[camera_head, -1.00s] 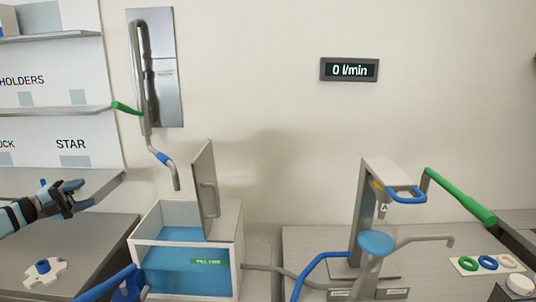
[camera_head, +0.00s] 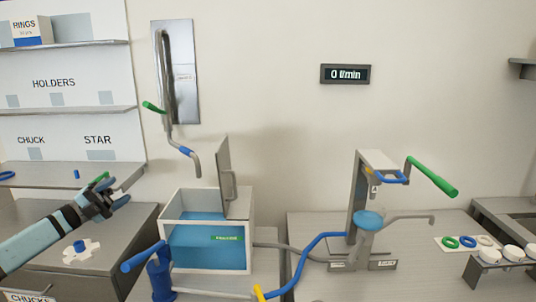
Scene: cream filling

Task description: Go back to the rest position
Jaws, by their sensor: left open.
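My left gripper (camera_head: 104,199) comes in from the left and is open and empty. It is in the air above the grey cabinet top at the left, in front of the shelf. A green piece and a small blue piece show close behind it on the shelf; I cannot tell whether they touch it. A white star-shaped holder with a blue knob (camera_head: 81,250) lies on the cabinet top below the gripper. My right gripper is not in view.
A tank (camera_head: 206,247) with blue liquid and a raised lid (camera_head: 226,178) stands right of the gripper. A blue-handled valve (camera_head: 160,275) is before it. A filling stand (camera_head: 355,205) with a green handle is at the right. The wall display (camera_head: 345,74) reads 0 l/min.

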